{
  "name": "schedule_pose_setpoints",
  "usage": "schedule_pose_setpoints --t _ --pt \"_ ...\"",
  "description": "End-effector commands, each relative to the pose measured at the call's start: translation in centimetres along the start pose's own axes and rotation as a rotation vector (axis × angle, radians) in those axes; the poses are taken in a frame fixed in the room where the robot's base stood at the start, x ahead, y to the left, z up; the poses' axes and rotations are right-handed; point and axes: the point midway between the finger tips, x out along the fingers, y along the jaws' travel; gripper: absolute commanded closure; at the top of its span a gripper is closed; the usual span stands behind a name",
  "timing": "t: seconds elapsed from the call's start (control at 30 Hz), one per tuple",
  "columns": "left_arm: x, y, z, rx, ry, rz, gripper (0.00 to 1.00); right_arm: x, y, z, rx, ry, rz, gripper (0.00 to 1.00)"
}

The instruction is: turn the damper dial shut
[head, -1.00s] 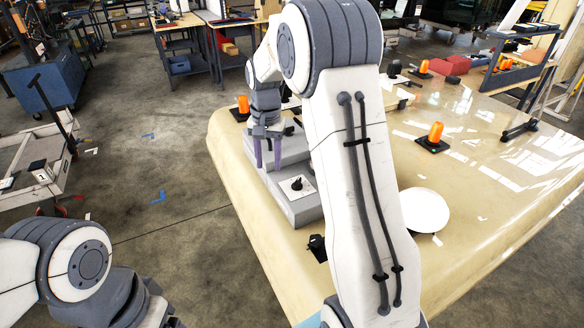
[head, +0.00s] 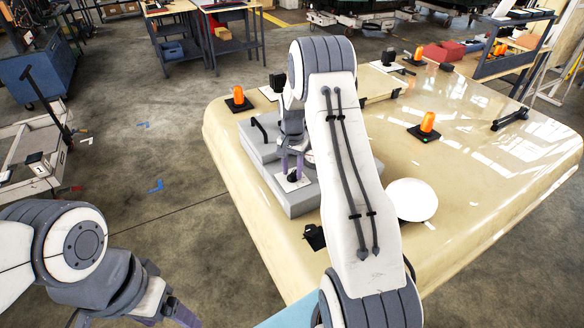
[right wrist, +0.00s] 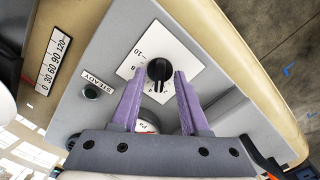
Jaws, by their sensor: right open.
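The damper dial is a black knob on a white square plate with numbers round it, in the right wrist view (right wrist: 158,70) and in the head view (head: 293,177). It sits on a grey box (head: 295,203). My right gripper (head: 292,168) is open over the dial, its purple fingers pointing down. In the right wrist view its fingertips (right wrist: 159,74) appear on either side of the knob, with gaps; I cannot tell whether they are down at its height. The knob's pointer is hard to read. My left arm is at the lower left, its gripper end (head: 182,314) cut off by the frame.
A black handle (head: 260,130) stands on the grey box beside the dial. Orange beacons (head: 238,97) (head: 427,123) and a white disc (head: 411,199) are on the cream surface.

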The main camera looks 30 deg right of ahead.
Motion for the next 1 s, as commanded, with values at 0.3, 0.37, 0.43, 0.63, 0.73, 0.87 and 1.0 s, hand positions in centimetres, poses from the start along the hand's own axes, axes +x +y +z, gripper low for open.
schedule_pose_setpoints --t 0.3,0.37,0.43,0.63,0.73,0.87,1.0 --pt "-0.05 0.00 0.00 0.000 0.000 0.000 0.21 0.28 0.04 0.00 0.000 0.000 0.000 0.63" --pt "-0.05 0.00 0.00 0.000 0.000 0.000 0.21 0.27 0.04 0.00 0.000 0.000 0.000 0.86" --pt "-0.05 0.00 0.00 0.000 0.000 0.000 0.21 0.26 0.04 0.00 0.000 0.000 0.000 1.00" --pt "-0.03 0.00 0.00 0.000 0.000 0.000 0.21 0.24 0.04 -0.02 -0.002 0.000 0.000 1.00" --pt "0.06 0.00 0.00 0.000 0.000 0.000 0.21 0.25 0.04 -0.02 -0.014 0.000 0.000 1.00" --pt "0.29 -0.02 0.02 0.000 0.000 0.000 0.21 0.28 0.03 -0.05 -0.054 0.001 -0.001 1.00" --pt "0.69 -0.05 0.04 -0.001 0.000 0.000 0.21 0.32 0.01 -0.08 -0.132 0.002 -0.001 1.00"
